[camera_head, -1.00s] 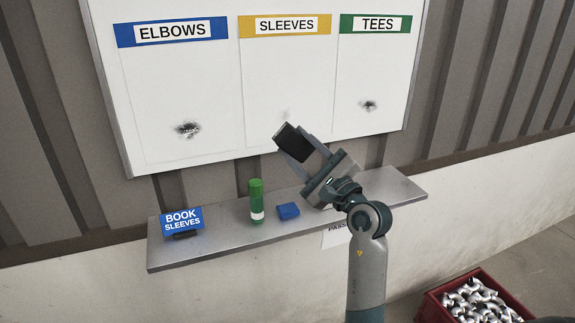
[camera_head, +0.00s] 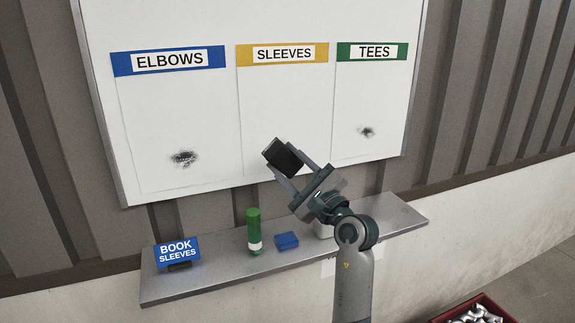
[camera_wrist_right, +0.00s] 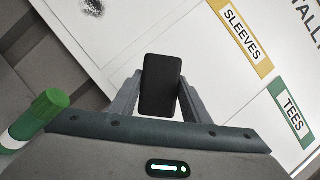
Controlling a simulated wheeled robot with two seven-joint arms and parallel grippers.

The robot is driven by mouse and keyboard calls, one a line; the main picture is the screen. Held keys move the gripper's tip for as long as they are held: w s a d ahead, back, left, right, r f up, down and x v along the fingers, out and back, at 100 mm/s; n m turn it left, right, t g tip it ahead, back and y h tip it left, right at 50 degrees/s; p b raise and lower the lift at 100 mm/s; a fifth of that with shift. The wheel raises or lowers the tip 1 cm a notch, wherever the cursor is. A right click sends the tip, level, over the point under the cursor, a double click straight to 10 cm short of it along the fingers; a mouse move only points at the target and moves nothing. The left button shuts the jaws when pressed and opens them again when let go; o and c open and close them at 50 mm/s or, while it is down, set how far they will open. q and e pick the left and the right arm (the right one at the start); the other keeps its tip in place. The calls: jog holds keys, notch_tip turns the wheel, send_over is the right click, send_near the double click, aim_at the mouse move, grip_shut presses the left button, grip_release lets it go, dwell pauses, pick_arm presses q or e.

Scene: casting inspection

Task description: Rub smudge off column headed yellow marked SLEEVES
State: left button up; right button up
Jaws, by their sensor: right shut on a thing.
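The whiteboard's middle column has a yellow header marked SLEEVES (camera_head: 283,54), also in the right wrist view (camera_wrist_right: 241,32). My right gripper (camera_head: 288,166) is shut on a black block-shaped eraser (camera_head: 283,157). The eraser is in front of the lower part of the SLEEVES column; I cannot tell whether it touches the board. In the right wrist view the eraser (camera_wrist_right: 160,85) sits between the two fingers. No smudge shows in the visible part of this column; the area behind the eraser and gripper is hidden. My left gripper is not in view.
Dark smudges lie in the ELBOWS column (camera_head: 184,158) and the TEES column (camera_head: 366,132). The shelf (camera_head: 215,279) below holds a BOOK SLEEVES sign (camera_head: 177,251), a green marker (camera_head: 254,231) and a blue block (camera_head: 287,240). A red crate of metal parts (camera_head: 474,312) stands lower right.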

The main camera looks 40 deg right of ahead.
jog(key=shift+w+d+b, duration=0.2)
jog(key=shift+w, duration=0.6)
jog(key=shift+w+d+b, duration=0.2)
jog(key=shift+w+b, duration=0.05)
jog(key=shift+w, duration=0.55)
jog(key=shift+w+d+b, duration=0.2)
jog(key=shift+w, duration=0.6)
jog(key=shift+w+d, duration=0.25)
jog(key=shift+w, duration=0.7)
jog(key=d, duration=0.2)
jog(key=s+d+b, duration=0.1)
jog(key=shift+s+d, duration=0.1)
jog(key=shift+d, duration=0.3)
jog(key=shift+w+a+p, duration=0.25)
jog(key=shift+a+p, duration=0.2)
jog(key=shift+a, duration=0.55)
jog(key=shift+w+a+p, duration=0.25)
jog(key=shift+a+p, duration=0.2)
jog(key=shift+a, duration=0.5)
